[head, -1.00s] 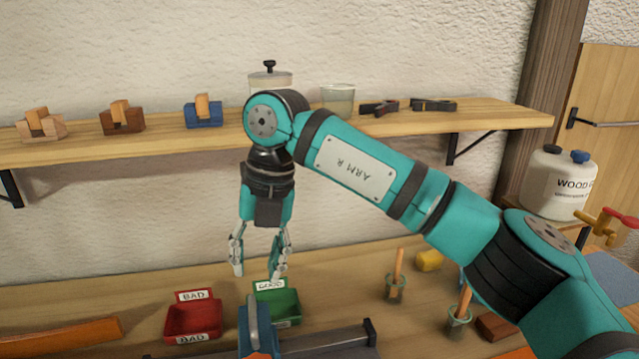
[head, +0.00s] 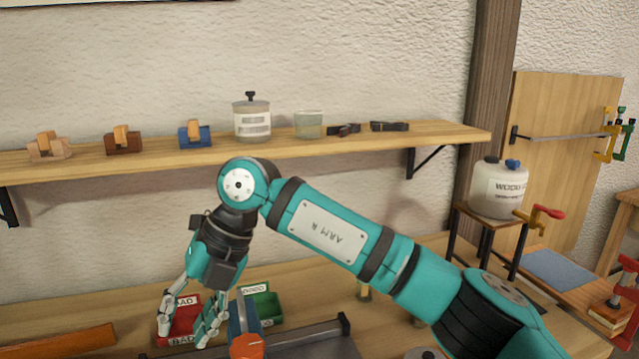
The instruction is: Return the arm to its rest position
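My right arm, marked ARM R, reaches in from the lower right across the bench. Its gripper (head: 188,325) points down and tilts to the left. The fingers are spread apart with nothing between them, in front of the red BAD bin (head: 184,312). The fingers hide part of that bin. The green GOOD bin (head: 262,307) is just right of the gripper and partly hidden. My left gripper is not in view.
A wooden shelf (head: 440,135) above carries small planes, a lidded pot (head: 252,120), a glass (head: 308,125) and dark clamps. A blue and orange tool (head: 244,325) stands by the bins. A white jug (head: 497,190) stands on a stand at right.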

